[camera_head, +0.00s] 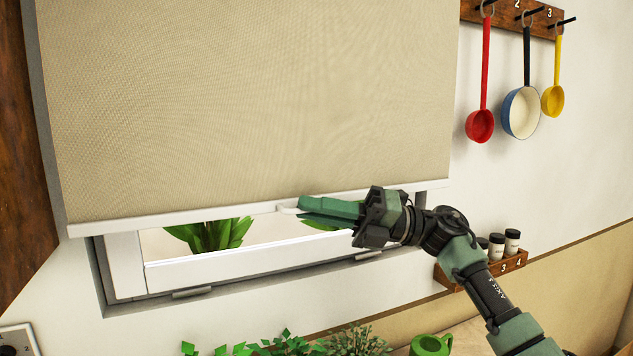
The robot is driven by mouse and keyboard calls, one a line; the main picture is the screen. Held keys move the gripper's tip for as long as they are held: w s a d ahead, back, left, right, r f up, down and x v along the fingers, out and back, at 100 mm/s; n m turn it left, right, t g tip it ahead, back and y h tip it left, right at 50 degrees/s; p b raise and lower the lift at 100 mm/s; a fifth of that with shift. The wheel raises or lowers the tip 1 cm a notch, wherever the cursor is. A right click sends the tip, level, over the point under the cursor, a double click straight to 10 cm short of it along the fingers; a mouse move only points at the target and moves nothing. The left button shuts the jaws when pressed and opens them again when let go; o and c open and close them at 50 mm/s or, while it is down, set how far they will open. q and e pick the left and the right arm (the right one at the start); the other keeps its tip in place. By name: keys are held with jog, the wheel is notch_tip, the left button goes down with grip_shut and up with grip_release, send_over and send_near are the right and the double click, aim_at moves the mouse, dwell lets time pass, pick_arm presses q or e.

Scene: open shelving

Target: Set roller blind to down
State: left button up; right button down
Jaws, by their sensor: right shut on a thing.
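The beige roller blind (250,100) hangs over most of the window, with its white bottom bar (180,218) low over the frame. A strip of the white window frame (215,267) and glass shows below the bar. My right gripper (298,206) comes in from the right and is shut on a small white handle (286,210) at the middle of the bar. Its green fingers hide most of the handle. My left gripper is not in view.
A rack on the right wall holds a red ladle (480,125), a blue pan (521,112) and a yellow ladle (553,101). A wooden spice shelf (480,269) is behind my right arm. Green plants (355,342) and a green mug (431,345) stand below the window.

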notch_tip(320, 180, down, 14)
jog(key=b, duration=0.7)
jog(key=shift+f, duration=0.2)
jog(key=shift+a+f, duration=0.1)
jog(key=c, duration=1.8)
grip_release()
